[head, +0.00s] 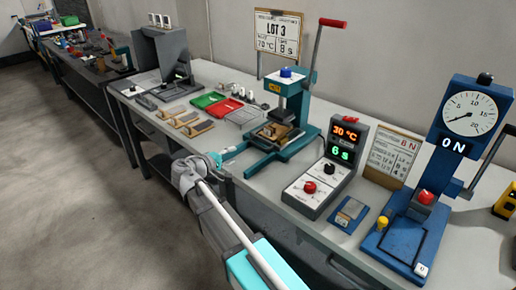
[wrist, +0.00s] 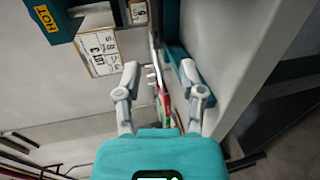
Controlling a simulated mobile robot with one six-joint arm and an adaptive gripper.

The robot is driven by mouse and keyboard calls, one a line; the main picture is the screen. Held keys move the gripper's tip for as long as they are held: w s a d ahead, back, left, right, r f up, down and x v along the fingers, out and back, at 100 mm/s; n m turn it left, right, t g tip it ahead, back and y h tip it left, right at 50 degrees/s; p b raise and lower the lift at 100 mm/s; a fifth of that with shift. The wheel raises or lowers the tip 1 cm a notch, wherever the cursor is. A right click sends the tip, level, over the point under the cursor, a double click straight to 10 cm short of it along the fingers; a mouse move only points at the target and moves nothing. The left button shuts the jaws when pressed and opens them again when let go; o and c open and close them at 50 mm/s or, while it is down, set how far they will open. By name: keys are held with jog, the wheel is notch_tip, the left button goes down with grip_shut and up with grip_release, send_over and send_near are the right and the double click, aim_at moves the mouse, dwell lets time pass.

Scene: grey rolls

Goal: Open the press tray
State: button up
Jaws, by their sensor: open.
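The teal press (head: 287,95) with a red-gripped lever (head: 320,50) stands on the bench in the head view. Its tray (head: 270,133), brownish with a dark block above it, sits low between the teal base rails. In the wrist view the press head with a yellow HOT label (wrist: 45,17) is at the upper left, and a teal rail (wrist: 188,68) lies by the right finger. My gripper (head: 220,156) is at the bench's front edge, just left of the press base. In the wrist view my gripper (wrist: 160,82) is open, with nothing clearly between its fingers. The tray's front is not clear.
A control box (head: 327,172) reads 30 °C and 6 s, right of the press. A blue gauge press (head: 450,150) stands farther right. Left of the press are green (head: 207,100) and red (head: 223,108) trays, a wire rack (head: 243,116) and several wood-coloured pieces. The floor at left is clear.

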aim_at(257, 146)
jog(key=shift+w+d, duration=0.1)
jog(key=b+x, duration=0.3)
jog(key=x, duration=1)
jog(key=shift+w+d, duration=0.15)
jog(key=shift+d, duration=0.05)
jog(key=shift+c, duration=0.3)
grip_shut()
